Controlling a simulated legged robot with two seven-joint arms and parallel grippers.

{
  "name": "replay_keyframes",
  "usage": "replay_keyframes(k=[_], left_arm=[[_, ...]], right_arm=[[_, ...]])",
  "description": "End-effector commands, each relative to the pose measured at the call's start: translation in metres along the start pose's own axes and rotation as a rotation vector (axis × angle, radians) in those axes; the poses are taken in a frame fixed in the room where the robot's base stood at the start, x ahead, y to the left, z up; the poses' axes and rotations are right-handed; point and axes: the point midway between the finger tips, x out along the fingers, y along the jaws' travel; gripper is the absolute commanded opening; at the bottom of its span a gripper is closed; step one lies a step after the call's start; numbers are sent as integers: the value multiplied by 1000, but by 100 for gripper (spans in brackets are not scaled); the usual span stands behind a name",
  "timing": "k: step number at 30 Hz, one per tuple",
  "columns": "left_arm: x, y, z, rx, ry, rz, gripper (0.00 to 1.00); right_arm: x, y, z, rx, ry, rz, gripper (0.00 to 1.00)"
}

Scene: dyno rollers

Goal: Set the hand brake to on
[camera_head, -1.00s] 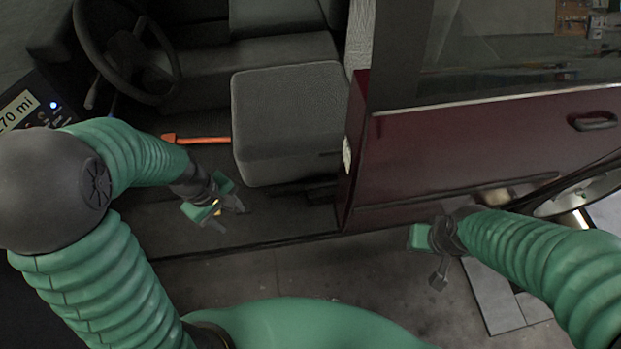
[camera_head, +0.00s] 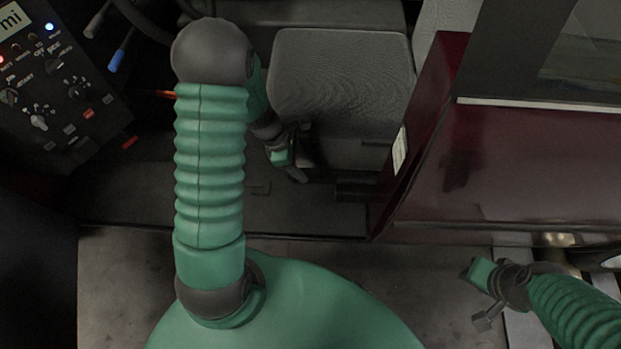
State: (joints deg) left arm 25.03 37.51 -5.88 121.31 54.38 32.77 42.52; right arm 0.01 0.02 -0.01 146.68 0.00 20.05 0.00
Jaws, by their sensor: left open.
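The orange lever that looks like the hand brake (camera_head: 166,93) shows only as a short orange piece left of my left arm in the head view. The rest is hidden behind that arm, so its setting cannot be told. My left gripper (camera_head: 288,168) is open, low in front of the grey seat, to the right of the lever and apart from it. Nothing shows in its fingers. My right gripper (camera_head: 484,295) is outside the cab, below the dark red door, far from the lever; its jaws are not clear.
A black control panel (camera_head: 55,95) with knobs and lights stands at the left. A blue-tipped lever (camera_head: 118,60) is beside it. The grey seat (camera_head: 340,75) is behind my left gripper. The dark red door (camera_head: 540,165) stands at the right. The cab floor (camera_head: 130,190) is clear.

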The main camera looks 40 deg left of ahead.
Motion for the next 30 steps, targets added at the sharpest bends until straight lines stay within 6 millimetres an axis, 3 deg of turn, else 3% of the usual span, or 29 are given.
replay_keyframes(k=[1,6,18,30], left_arm=[[20,-1,-2,-1,0,-2,50],[50,-1,-1,2,0,-1,50],[59,0,0,1,1,1,50],[59,0,0,1,1,2,0]], right_arm=[[12,0,3,0,0,0,33],[25,0,6,-1,0,0,33],[27,0,6,0,0,0,33],[27,0,6,0,0,0,33]])
